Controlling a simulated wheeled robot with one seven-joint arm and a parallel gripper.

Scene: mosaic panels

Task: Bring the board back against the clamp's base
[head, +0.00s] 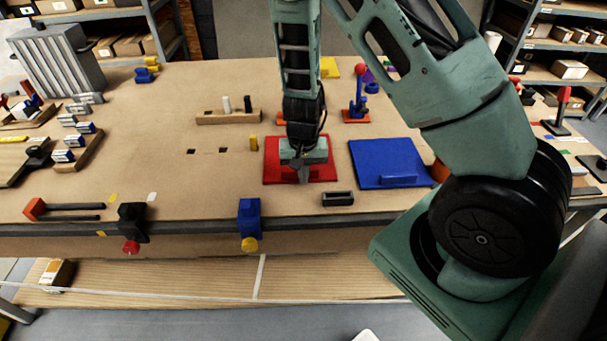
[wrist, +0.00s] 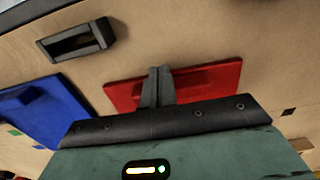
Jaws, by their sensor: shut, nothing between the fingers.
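A flat red board (head: 274,174) lies on the workbench below my gripper (head: 301,181); it also shows in the wrist view (wrist: 222,80). My gripper's fingers are together and empty, pointing down over the red board; I cannot tell if they touch it. A flat blue board (head: 375,158) with a low raised bar lies to the right; part of it shows in the wrist view (wrist: 36,122). A black clamp with a red knob (head: 132,222) and a blue clamp with a yellow knob (head: 249,222) sit on the bench's front edge. My gripper hides part of the red board.
A small dark open tray (head: 338,199) lies just in front of the boards. A wooden block with pegs (head: 228,117) and an orange-based upright with a red ball (head: 357,100) stand behind. A yellow peg (head: 253,143) stands left of the red board.

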